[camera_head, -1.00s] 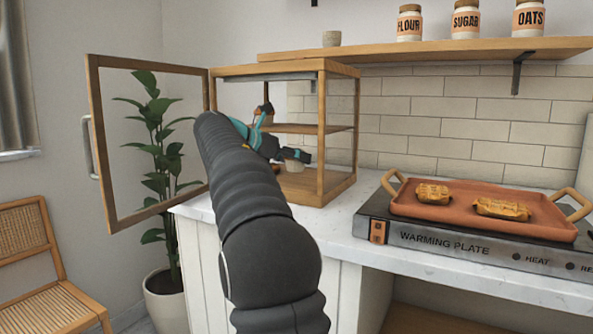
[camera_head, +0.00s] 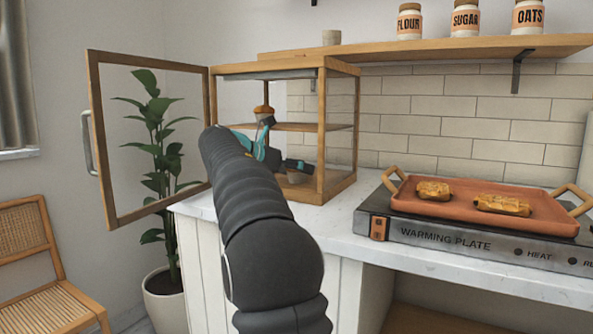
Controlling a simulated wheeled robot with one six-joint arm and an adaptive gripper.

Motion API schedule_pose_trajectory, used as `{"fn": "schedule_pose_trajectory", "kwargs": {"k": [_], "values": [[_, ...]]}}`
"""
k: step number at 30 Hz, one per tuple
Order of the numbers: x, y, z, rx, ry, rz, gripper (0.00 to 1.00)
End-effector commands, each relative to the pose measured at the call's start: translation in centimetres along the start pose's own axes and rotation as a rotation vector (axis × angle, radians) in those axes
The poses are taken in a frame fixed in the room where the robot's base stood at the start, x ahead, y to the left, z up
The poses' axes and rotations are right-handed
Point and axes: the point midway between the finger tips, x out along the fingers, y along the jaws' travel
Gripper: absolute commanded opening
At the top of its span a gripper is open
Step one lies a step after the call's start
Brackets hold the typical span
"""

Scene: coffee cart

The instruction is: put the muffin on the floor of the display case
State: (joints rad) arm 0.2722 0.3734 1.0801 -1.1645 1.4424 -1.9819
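The wooden display case (camera_head: 340,183) stands on the counter with its door open to the left. My gripper (camera_head: 286,146) is inside the case, with its two dark fingers spread well apart, one up near the middle shelf and one low. A brown-topped muffin (camera_head: 264,109) shows just above the upper finger, at the middle shelf's height; its lower part is partly covered. A pale, rounded item (camera_head: 295,177) sits low at the case floor under the lower finger. It is partly hidden, and I cannot tell what it is. Nothing clearly shows between the fingers.
The open door frame (camera_head: 97,150) stands out left, in front of a potted plant (camera_head: 155,140). The middle shelf (camera_head: 310,127) divides the case. A warming plate (camera_head: 430,232) with a tray (camera_head: 480,222) of pastries is on the right. A wall shelf (camera_head: 420,50) holds jars.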

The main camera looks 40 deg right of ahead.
Motion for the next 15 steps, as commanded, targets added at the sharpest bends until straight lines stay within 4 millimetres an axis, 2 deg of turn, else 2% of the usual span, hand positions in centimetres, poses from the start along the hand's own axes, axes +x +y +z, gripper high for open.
{"fn": "schedule_pose_trajectory", "kwargs": {"k": [10,15], "values": [[-0.1,0.0,0.2,0.0,0.0,0.0,0.84],[-2.0,0.0,0.3,0.0,-0.001,0.003,0.84]]}}
